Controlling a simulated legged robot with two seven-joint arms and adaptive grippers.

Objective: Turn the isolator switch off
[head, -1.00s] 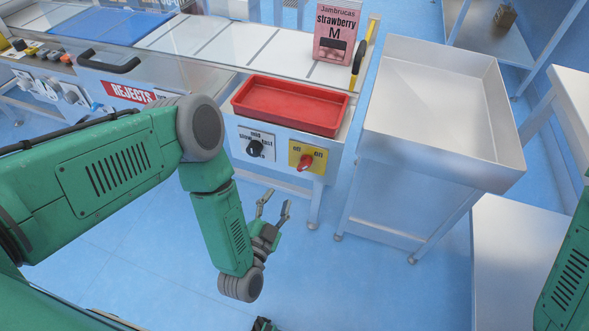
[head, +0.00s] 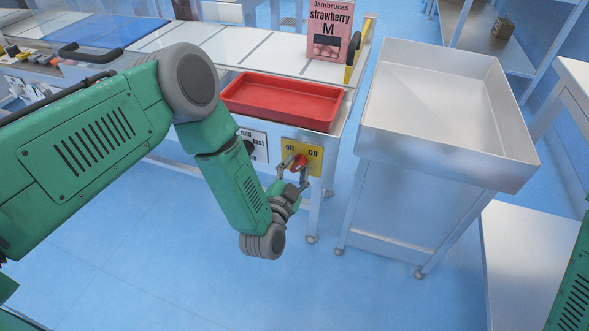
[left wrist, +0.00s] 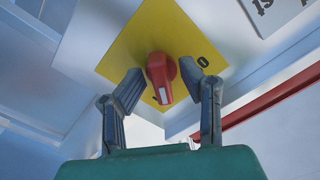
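The isolator switch is a red rotary knob (head: 299,162) on a yellow plate (head: 314,157) marked off and on, on the machine's front panel below the red tray. In the left wrist view the red knob (left wrist: 160,75) sits on the yellow plate (left wrist: 203,45), its pale pointer mark toward the bottom of the picture. My left gripper (head: 292,172) is at the knob, fingers open. In the left wrist view its fingertips (left wrist: 166,80) stand either side of the knob, with small gaps showing. My right gripper is not in view; only part of my right arm shows.
A black speed knob (head: 249,147) is just left of the plate, partly behind my left arm. A red tray (head: 283,101) lies above the panel. A metal bin table (head: 432,165) stands to the right.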

